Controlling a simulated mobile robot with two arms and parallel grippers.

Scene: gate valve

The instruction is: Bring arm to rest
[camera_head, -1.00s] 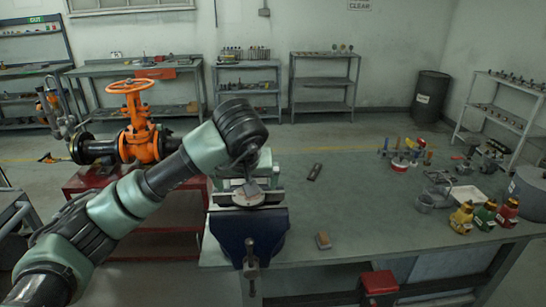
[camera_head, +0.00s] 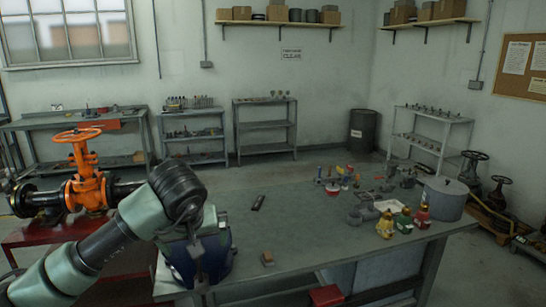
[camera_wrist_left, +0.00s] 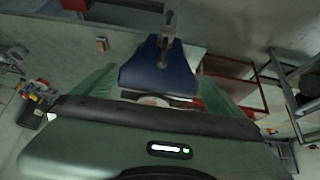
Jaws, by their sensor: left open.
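My left arm comes in from the left in the head view, with its wrist bent down at the blue bench vise (camera_head: 217,262). My left gripper (camera_head: 196,242) hangs at the vise, partly hidden by the wrist; whether it touches the vise cannot be told. In the left wrist view, the green fingers are spread apart (camera_wrist_left: 155,98), and the blue vise (camera_wrist_left: 158,70) shows beyond them. Nothing is seen held between the fingers. My right gripper is in neither view.
The grey workbench (camera_head: 300,225) has clear room in its middle. A small block (camera_head: 267,259) and a dark bar (camera_head: 258,202) lie there. Yellow, green and red bottles (camera_head: 404,221) stand on the right. The orange gate valve (camera_head: 87,180) sits on a red stand at left.

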